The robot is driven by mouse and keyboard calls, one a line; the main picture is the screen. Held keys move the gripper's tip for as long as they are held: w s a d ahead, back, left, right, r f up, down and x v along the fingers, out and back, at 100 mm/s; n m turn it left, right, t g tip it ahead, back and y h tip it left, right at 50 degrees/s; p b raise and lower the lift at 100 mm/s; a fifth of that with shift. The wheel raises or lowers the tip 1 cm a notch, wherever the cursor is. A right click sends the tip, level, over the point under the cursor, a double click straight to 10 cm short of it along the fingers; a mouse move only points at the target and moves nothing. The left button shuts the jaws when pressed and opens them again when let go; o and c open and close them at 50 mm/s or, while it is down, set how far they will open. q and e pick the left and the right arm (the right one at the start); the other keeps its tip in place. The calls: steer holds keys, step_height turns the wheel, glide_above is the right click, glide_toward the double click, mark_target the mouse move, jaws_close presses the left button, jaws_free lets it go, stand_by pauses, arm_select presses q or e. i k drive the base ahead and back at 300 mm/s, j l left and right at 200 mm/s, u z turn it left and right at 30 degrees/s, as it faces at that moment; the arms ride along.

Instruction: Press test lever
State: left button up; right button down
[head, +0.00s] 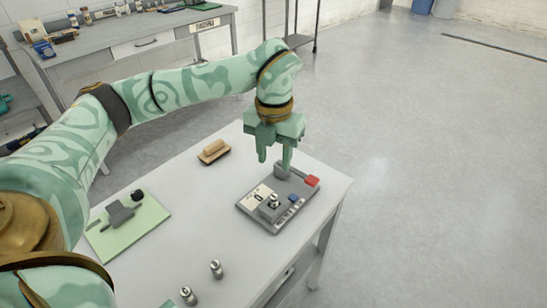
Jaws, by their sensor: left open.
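A grey test device (243,206) lies near the right edge of the light table, with a white label, a small blue part and a small metal cylinder (274,200) on it. A red-tipped piece (312,181), which looks like the test lever, sticks out at its back right corner. My left gripper (275,160) points down above the back of the device. Its two fingers are apart and nothing is between them. The right fingertip is close to the grey post by the red piece; I cannot tell whether they touch.
A brown wooden block (214,152) lies behind and left of the device. A green mat (128,226) with a dark grey tool is at the left. Two small metal cylinders (216,269) (188,295) stand near the front. The table's middle is clear.

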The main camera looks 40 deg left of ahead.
mark_target(311, 180)
steer(key=k+l, duration=0.75)
steer(key=l, duration=0.25)
